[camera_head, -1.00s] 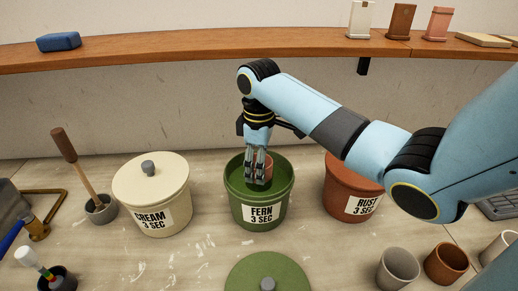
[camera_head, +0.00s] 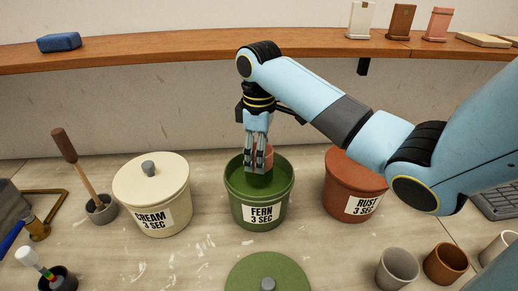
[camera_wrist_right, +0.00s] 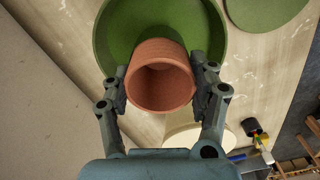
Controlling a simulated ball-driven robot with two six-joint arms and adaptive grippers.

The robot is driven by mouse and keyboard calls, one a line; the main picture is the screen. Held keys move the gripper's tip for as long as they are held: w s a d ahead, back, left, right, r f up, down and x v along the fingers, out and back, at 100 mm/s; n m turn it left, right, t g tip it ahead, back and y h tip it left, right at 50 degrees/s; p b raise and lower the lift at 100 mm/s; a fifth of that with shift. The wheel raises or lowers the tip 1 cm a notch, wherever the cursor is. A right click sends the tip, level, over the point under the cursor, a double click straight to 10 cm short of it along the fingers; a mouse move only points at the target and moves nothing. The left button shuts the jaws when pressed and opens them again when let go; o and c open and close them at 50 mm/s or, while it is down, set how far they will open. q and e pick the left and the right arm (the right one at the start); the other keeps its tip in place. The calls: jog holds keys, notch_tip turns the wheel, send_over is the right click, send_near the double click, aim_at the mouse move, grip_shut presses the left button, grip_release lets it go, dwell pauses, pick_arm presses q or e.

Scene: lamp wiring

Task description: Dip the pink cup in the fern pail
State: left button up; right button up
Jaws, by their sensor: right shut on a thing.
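The fern pail (camera_head: 262,213) is a green pail labelled "FERN 3 SEC", standing open on the worktop with green liquid inside. My right gripper (camera_head: 259,168) points down over its mouth and is shut on the pink cup (camera_head: 268,155). The cup's upper wall shows pink behind the fingers. A darker green patch shows below it; I cannot tell whether this is coated cup or shadow. In the right wrist view the cup (camera_wrist_right: 160,62) sits between both fingers, its hollow inside visible, with the green pail (camera_wrist_right: 112,22) beyond it. My left gripper is not in view.
The lidded cream pail (camera_head: 150,195) stands left and the rust pail (camera_head: 352,185) right. A green lid (camera_head: 235,272) lies in front. Several cups, including a grey one (camera_head: 397,268), stand at front right. A wooden shelf (camera_head: 200,54) runs behind.

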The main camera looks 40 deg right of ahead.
dwell(0.3)
notch_tip(320, 180, up, 5)
dwell(0.5)
dwell(0.4)
